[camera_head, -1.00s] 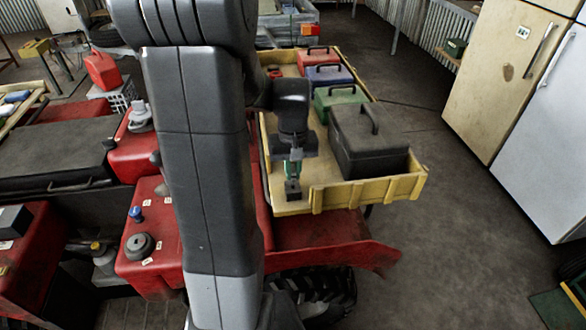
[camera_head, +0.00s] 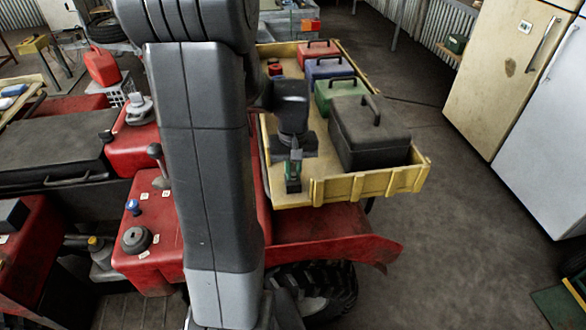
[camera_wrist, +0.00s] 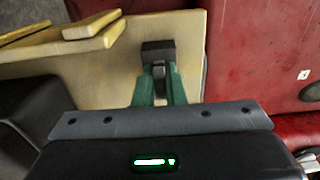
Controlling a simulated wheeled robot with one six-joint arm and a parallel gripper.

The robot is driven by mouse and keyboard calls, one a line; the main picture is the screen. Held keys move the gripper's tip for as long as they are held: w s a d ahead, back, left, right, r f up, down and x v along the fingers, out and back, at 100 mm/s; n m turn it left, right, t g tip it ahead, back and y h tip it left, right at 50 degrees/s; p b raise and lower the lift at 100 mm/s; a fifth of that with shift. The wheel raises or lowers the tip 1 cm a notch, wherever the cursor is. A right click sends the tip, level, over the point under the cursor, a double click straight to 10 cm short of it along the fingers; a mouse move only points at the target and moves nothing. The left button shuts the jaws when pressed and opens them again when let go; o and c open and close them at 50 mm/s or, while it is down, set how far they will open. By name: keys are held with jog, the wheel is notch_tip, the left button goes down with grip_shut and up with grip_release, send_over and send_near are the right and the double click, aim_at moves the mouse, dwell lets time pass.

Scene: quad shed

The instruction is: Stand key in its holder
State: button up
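My gripper (camera_wrist: 160,70) has green fingers and points down at the front end of the yellow trailer bed. It also shows in the head view (camera_head: 294,170). Its fingers are close together around a narrow dark grey piece, apparently the key (camera_wrist: 160,77). A small black block (camera_wrist: 158,47), apparently the holder, is just beyond the fingertips; it also shows in the head view (camera_head: 293,186). The fingers hide much of the key. I cannot tell whether the key is seated in the block or just above it.
A large black toolbox (camera_head: 368,135) stands right of my gripper in the yellow trailer (camera_head: 420,178). Green (camera_head: 338,92), blue (camera_head: 329,70) and red (camera_head: 318,49) boxes stand behind it. A red quad body (camera_head: 325,226) lies in front. Open floor is at the right.

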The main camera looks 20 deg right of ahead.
jog(key=o, duration=0.5)
jog(key=shift+o, duration=0.2)
notch_tip(320, 180, up, 14)
jog(key=shift+f, duration=0.1)
notch_tip(320, 180, down, 14)
jog(key=shift+r, duration=0.1)
jog(key=shift+r+p, duration=0.3)
jog(key=shift+r, duration=0.05)
dwell(0.4)
jog(key=shift+f, duration=0.1)
